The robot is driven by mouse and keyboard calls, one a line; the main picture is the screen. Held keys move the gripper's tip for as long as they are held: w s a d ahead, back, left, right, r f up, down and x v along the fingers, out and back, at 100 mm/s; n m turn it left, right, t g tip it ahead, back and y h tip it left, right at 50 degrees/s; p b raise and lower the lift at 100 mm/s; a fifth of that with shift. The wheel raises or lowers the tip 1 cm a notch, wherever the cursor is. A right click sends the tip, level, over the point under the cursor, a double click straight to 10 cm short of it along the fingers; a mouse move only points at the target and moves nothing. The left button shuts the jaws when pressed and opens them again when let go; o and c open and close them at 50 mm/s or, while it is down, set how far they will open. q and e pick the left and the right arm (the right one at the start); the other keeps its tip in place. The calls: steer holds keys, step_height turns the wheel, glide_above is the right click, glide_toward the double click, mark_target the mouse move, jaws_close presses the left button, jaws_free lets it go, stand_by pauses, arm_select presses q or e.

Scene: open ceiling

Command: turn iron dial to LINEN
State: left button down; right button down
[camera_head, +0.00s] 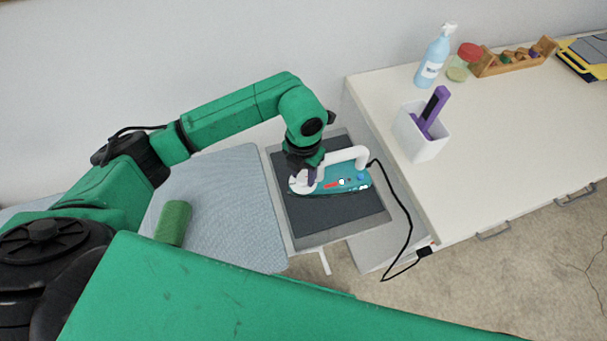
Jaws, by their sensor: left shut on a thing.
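The iron (346,180) is teal with a white handle (347,158). It lies on a dark grey pad on a small stand, with its black cord running off to the right. My left gripper (305,180) points down at the left part of the iron and is shut on a white round part there, which looks like the dial. The fingertips are small and partly hidden by the wrist, and the dial's marks are too small to read. My right gripper does not show in this view.
A padded grey board (232,215) lies left of the stand (327,238), with a green cylinder (173,222) on it. At right, a white counter (480,170) holds a white box (419,133), a spray bottle (434,58), a jar and a wooden rack. The black cord (405,215) hangs beside the counter.

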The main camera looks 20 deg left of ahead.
mark_target(303, 178)
arm_select(q)
steer(key=m+b, duration=0.2)
steer(key=b, duration=0.1)
steer(key=shift+f+m, duration=0.2)
steer(key=shift+m, duration=0.2)
steer(key=shift+r+m+b, duration=0.2)
steer(key=shift+m+b, duration=0.75)
steer(key=shift+m, duration=0.05)
steer(key=shift+c, duration=2.2)
jaws_free()
steer(key=shift+r, duration=0.1)
step_height(303, 178, up, 15)
steer(key=b, duration=0.1)
steer(key=shift+f, duration=0.2)
